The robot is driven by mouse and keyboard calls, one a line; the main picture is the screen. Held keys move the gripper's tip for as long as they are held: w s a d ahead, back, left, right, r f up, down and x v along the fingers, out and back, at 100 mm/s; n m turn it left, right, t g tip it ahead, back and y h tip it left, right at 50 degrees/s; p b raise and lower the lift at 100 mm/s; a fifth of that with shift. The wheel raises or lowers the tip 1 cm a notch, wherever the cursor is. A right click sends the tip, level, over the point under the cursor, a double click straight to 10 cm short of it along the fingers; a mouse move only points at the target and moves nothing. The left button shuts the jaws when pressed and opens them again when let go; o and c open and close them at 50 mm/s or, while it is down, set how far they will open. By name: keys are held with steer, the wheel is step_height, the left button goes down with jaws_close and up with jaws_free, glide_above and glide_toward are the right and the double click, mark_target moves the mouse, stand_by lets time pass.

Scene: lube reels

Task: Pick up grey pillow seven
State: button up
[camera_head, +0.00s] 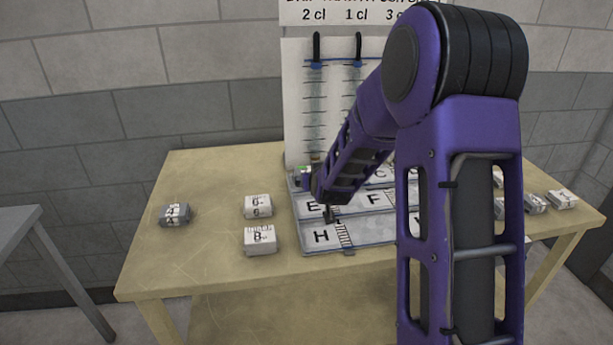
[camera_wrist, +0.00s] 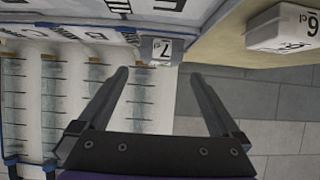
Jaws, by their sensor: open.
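The grey pillow seven (camera_wrist: 160,50) shows in the wrist view, a small grey block with a pale face marked 7. It sits at the edge of the lettered board, above and between my fingers in the picture. My gripper (camera_wrist: 160,73) is open and empty, one finger to each side of the pillow's line. The fingertips look short of the pillow, with a gap between. In the head view my arm reaches over the board (camera_head: 318,234) and hides much of it; I cannot make out pillow seven there.
A white block marked 6 (camera_wrist: 285,28) stands on the wooden table (camera_head: 210,178). A block marked B (camera_head: 260,241) and a grey block (camera_head: 174,215) are further left. More blocks (camera_head: 562,199) lie at right. An upright panel (camera_head: 299,100) stands behind the board.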

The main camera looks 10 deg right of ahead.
mark_target(307, 170)
steer(key=x, duration=0.9)
steer(key=shift+w+a+p, duration=0.1)
steer(key=shift+w+p, duration=0.2)
steer(key=shift+p, duration=0.05)
steer(key=shift+c, duration=0.2)
steer(key=shift+r, duration=0.1)
steer(key=c, duration=1.1)
